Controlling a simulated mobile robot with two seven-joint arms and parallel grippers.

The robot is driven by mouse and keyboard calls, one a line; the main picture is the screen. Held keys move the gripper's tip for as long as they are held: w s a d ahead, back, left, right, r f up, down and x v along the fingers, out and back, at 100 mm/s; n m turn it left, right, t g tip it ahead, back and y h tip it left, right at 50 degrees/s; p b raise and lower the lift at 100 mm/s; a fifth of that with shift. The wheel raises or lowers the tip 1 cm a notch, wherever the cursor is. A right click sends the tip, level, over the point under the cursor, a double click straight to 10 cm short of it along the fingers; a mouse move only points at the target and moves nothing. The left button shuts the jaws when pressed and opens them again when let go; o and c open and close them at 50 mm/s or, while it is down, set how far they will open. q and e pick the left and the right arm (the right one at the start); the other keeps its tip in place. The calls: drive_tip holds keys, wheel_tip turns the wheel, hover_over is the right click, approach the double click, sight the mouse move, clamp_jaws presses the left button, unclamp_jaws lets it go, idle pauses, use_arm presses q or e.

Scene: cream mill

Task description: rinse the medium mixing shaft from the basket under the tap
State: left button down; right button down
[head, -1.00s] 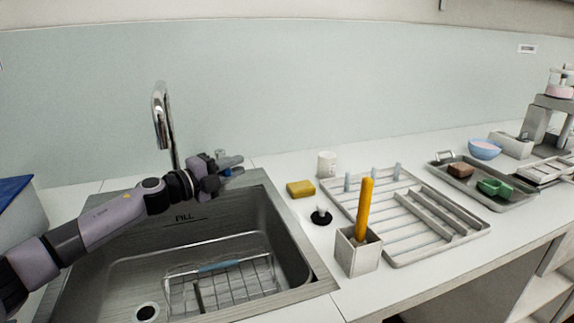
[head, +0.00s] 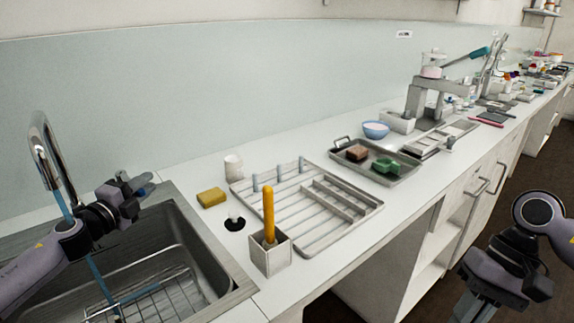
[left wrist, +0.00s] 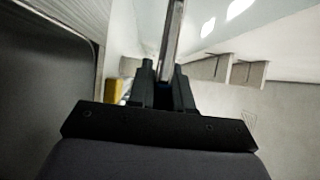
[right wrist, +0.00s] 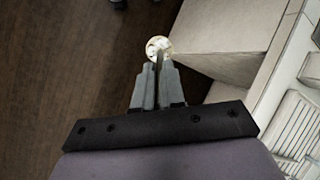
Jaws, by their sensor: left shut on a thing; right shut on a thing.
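A thin blue water stream (head: 91,268) runs from the tap (head: 42,150) into the sink (head: 205,262). My left gripper (head: 136,188) is beside the tap at the sink's back edge. In the left wrist view it is shut on a narrow metal bar (left wrist: 173,35), which looks like the tap's lever. My right gripper (head: 500,290) is low at the right, over the floor in front of the counter. In the right wrist view it is shut on a thin shaft with a round whitish head (right wrist: 158,46), seen nearly end-on. The wire basket (head: 165,300) is in the sink, partly cut off.
Right of the sink are a yellow sponge (head: 211,198), a white cup (head: 233,166), a dark-based stopper (head: 235,222) and a square holder (head: 272,260) with a yellow handle (head: 268,212). A pegged drying rack (head: 352,228) and a tray (head: 402,178) follow. Open floor lies before the counter.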

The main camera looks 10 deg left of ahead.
use_arm(q)
drive_tip(key=c, duration=1.1)
unclamp_jaws()
drive_tip(key=shift+s, duration=0.15)
use_arm(e)
drive_tip(key=shift+f+b, duration=0.85)
use_arm(q)
drive_tip(key=shift+s+a, duration=0.3)
drive_tip(key=shift+s, duration=1.65)
drive_tip(key=shift+s+a, duration=0.3)
drive_tip(key=shift+s, duration=1.6)
drive_tip(key=shift+s+a, duration=0.3)
drive_tip(key=shift+s, duration=1.65)
use_arm(e)
drive_tip(key=shift+f, duration=0.15)
